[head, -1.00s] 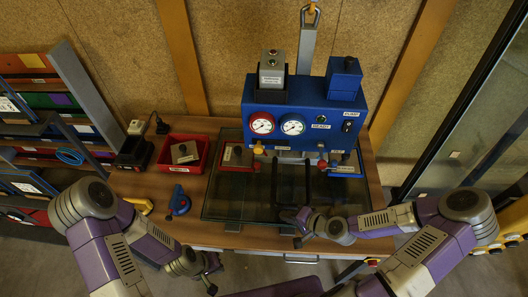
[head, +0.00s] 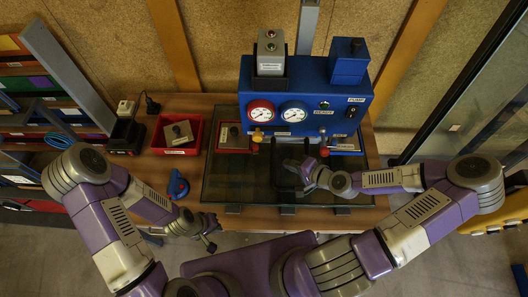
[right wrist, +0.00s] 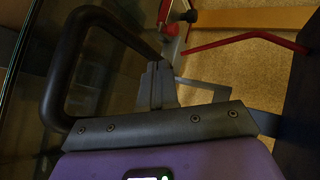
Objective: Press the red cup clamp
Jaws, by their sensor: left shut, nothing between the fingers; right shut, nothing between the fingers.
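A red-framed part (head: 232,138) lies left of the levers; I cannot tell which part is the cup clamp. My right gripper (head: 303,168) is shut and empty, low in front of the console, by a black loop handle (head: 282,178). The right wrist view shows its closed fingers (right wrist: 155,85) beside the black loop (right wrist: 62,70). My left gripper (head: 210,240) is shut and empty at the bench's front edge.
The right wrist view shows a bent red bar (right wrist: 245,40) ahead of the fingers.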

